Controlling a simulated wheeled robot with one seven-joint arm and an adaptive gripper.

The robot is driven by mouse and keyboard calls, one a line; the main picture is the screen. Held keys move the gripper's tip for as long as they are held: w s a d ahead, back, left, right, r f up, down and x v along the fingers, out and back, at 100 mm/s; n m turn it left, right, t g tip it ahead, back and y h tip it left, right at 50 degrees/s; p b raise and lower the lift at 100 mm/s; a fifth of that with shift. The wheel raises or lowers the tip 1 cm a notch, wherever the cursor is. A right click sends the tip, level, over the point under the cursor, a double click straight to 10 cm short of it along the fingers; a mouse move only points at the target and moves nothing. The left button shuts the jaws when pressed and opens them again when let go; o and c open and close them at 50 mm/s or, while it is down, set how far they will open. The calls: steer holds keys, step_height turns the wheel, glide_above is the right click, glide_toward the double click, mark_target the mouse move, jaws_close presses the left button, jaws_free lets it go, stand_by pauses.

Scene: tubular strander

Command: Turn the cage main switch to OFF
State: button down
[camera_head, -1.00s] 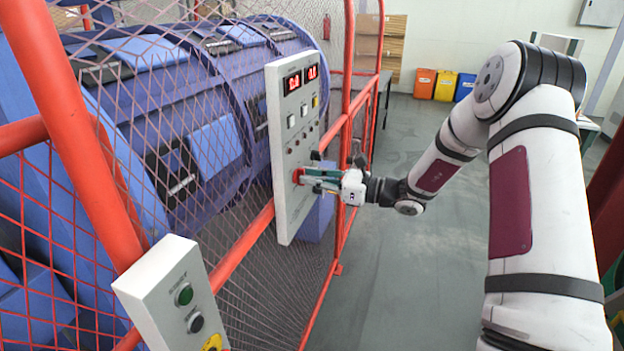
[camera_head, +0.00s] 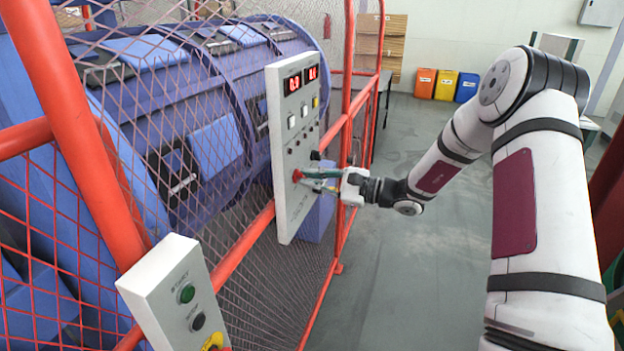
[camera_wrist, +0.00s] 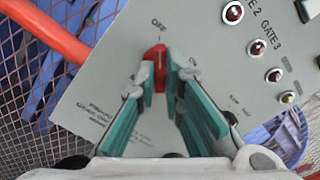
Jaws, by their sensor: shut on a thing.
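The cage main switch is a red knob (camera_wrist: 158,56) on a light grey panel (camera_head: 290,215). In the wrist view the knob's upper end lies in line with the OFF label (camera_wrist: 159,24); the ON label (camera_wrist: 192,59) is to its right. My gripper (camera_wrist: 160,78) has its teal-padded fingers closed around the knob, one on each side, and is shut on it. The knob's lower part is partly hidden between the fingers.
Lamps (camera_wrist: 233,12) marked for gates sit above right of the knob. A red-framed mesh guard (camera_head: 250,235) stands behind the panel, with the blue cage (camera_head: 215,145) behind it. A smaller button box (camera_head: 175,290) is in front. The floor (camera_head: 400,260) at right is clear.

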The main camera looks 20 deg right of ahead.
steer(key=shift+n, duration=0.3)
steer(key=c, duration=1.7)
jaws_free()
steer(key=shift+s+d, duration=0.1)
steer(key=shift+d, duration=0.05)
steer(key=v, duration=1.1)
steer(key=shift+s+d, duration=0.2)
steer(key=shift+d, duration=0.1)
steer(key=shift+a, duration=0.1)
